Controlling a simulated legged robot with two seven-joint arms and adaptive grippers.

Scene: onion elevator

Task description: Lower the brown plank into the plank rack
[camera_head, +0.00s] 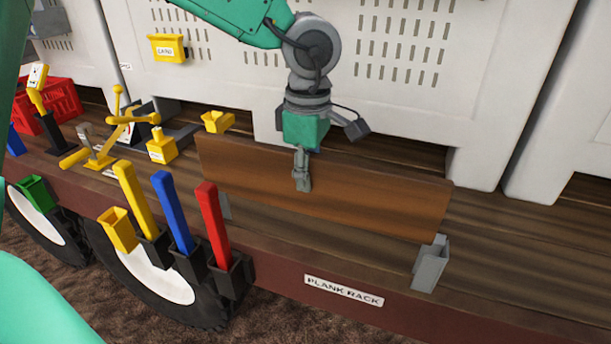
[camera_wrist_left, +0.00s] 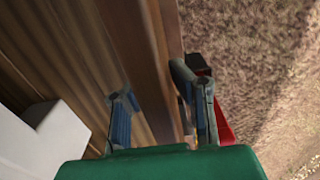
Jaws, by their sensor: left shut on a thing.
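The brown plank (camera_head: 370,199) stands on its long edge, roughly upright, above the wagon's wooden deck. My left gripper (camera_head: 301,178) is shut on its top edge near the middle. In the left wrist view the plank (camera_wrist_left: 150,65) runs between the two fingers of the gripper (camera_wrist_left: 160,115). The plank rack shows as a grey bracket (camera_head: 430,264) at the right, close to the plank's right end, and a second grey bracket (camera_head: 225,206) partly hidden at the left. My right gripper is not in view.
Yellow, blue and red handles (camera_head: 214,226) stand in black holders at the deck's front edge, left of the label "PLANK RACK" (camera_head: 343,290). Yellow levers (camera_head: 105,145) and a red crate (camera_head: 50,103) are farther left. White slotted panels (camera_head: 405,60) rise behind. The deck at right (camera_head: 540,235) is clear.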

